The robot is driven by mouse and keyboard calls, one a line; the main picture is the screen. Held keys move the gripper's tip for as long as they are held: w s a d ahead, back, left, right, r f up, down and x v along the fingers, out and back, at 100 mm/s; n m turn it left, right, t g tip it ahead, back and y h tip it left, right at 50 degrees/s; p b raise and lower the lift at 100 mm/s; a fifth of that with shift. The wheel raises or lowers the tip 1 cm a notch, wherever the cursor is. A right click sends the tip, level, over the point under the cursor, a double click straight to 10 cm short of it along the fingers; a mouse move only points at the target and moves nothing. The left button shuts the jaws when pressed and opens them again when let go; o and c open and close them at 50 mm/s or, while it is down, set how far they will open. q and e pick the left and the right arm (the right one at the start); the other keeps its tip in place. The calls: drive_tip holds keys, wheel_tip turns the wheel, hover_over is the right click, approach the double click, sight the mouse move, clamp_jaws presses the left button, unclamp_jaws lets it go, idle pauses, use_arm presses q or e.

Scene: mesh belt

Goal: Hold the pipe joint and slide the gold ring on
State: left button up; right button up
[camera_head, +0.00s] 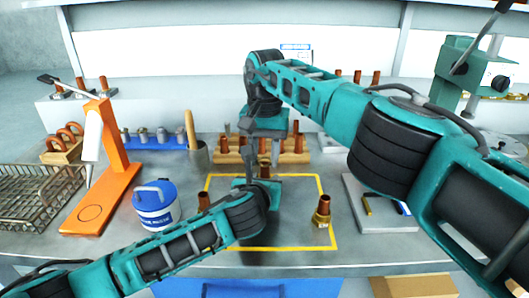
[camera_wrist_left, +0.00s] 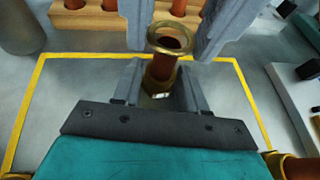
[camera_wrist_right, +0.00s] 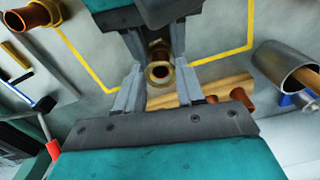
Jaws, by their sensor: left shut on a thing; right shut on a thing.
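My left gripper (camera_head: 262,186) is shut on a copper pipe joint (camera_wrist_left: 160,72) held upright above the yellow-outlined area; it also shows in the left wrist view (camera_wrist_left: 160,95). My right gripper (camera_head: 266,152) comes down from above. It is shut on the gold ring (camera_wrist_right: 160,73), which is at the pipe's upper end. In the left wrist view the ring (camera_wrist_left: 175,38) has copper showing inside its opening. I cannot tell how far the ring is down the pipe. The two grippers are close together, facing each other.
A copper joint with a brass collar (camera_head: 322,212) stands at the right of the yellow outline (camera_head: 330,235), another copper piece (camera_head: 204,201) at the left. Behind is a wooden rack (camera_head: 225,157) of copper pieces. A white-and-blue tub (camera_head: 155,208) and orange stand (camera_head: 100,200) are left.

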drive_tip(key=shift+f, duration=1)
drive_tip(key=o, duration=1.1)
drive_tip(key=shift+f, duration=0.1)
use_arm(q)
drive_tip(key=shift+a, duration=0.1)
use_arm(e)
drive_tip(key=shift+d, duration=0.1)
